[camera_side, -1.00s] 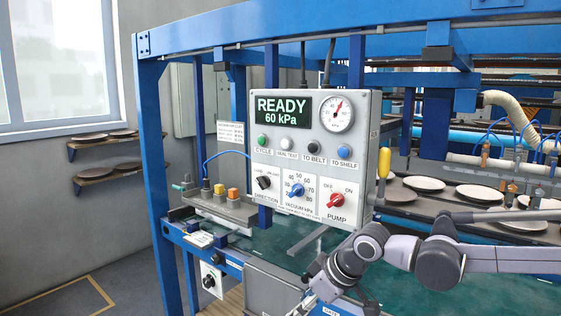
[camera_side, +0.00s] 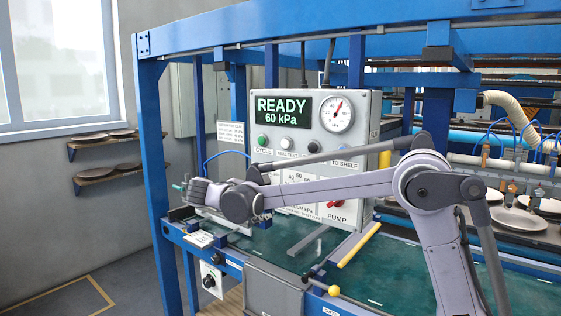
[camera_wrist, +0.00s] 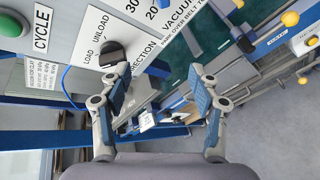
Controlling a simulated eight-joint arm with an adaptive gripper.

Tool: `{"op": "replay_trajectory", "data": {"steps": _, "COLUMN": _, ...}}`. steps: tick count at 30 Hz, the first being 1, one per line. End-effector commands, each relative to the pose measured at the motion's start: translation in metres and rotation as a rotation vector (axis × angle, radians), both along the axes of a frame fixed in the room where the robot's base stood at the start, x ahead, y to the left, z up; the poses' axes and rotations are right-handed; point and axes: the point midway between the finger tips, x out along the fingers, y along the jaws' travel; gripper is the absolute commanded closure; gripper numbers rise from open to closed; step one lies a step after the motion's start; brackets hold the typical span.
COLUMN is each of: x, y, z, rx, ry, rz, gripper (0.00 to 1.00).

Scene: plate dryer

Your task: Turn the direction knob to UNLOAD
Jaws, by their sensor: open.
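The black direction knob (camera_wrist: 113,53) shows in the wrist view on the white panel, beside the LOAD and UNLOAD labels (camera_wrist: 98,37). I cannot make out which label it points at. In the side view my arm hides the knob. My gripper (camera_wrist: 158,72) is open and empty, with its two fingers well apart. The knob is just beyond the left fingertip, not between the fingers; I cannot tell whether they touch. In the side view my gripper (camera_side: 203,191) is in front of the panel's lower left corner.
The control box (camera_side: 365,130) reads READY 60 kPa. The red pump knob (camera_side: 336,205) and round buttons (camera_side: 262,141) are close by. Blue frame posts (camera_side: 160,170) flank the panel.

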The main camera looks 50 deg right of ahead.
Motion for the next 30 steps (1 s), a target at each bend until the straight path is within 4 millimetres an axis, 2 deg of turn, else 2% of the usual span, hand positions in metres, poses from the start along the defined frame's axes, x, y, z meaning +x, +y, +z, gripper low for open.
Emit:
{"op": "replay_trajectory", "data": {"steps": 1, "x": 0.013, "y": 0.004, "z": 0.003, "rx": -0.058, "ry": 0.026, "rz": -0.006, "gripper": 0.38}}
{"op": "replay_trajectory", "data": {"steps": 3, "x": 0.026, "y": 0.008, "z": 0.009, "rx": -0.142, "ry": 0.06, "rz": -0.022, "gripper": 0.38}}
{"op": "replay_trajectory", "data": {"steps": 7, "x": 0.045, "y": 0.019, "z": 0.015, "rx": -0.278, "ry": 0.112, "rz": -0.057, "gripper": 0.38}}
{"op": "replay_trajectory", "data": {"steps": 12, "x": 0.057, "y": 0.032, "z": 0.019, "rx": -0.396, "ry": 0.152, "rz": -0.101, "gripper": 0.38}}
{"op": "replay_trajectory", "data": {"steps": 17, "x": 0.061, "y": 0.036, "z": 0.02, "rx": -0.438, "ry": 0.164, "rz": -0.119, "gripper": 0.38}}
{"op": "replay_trajectory", "data": {"steps": 23, "x": 0.06, "y": 0.018, "z": 0.02, "rx": -0.441, "ry": 0.166, "rz": -0.123, "gripper": 0.38}}
{"op": "replay_trajectory", "data": {"steps": 30, "x": 0.06, "y": -0.025, "z": 0.02, "rx": -0.439, "ry": 0.165, "rz": -0.123, "gripper": 0.38}}
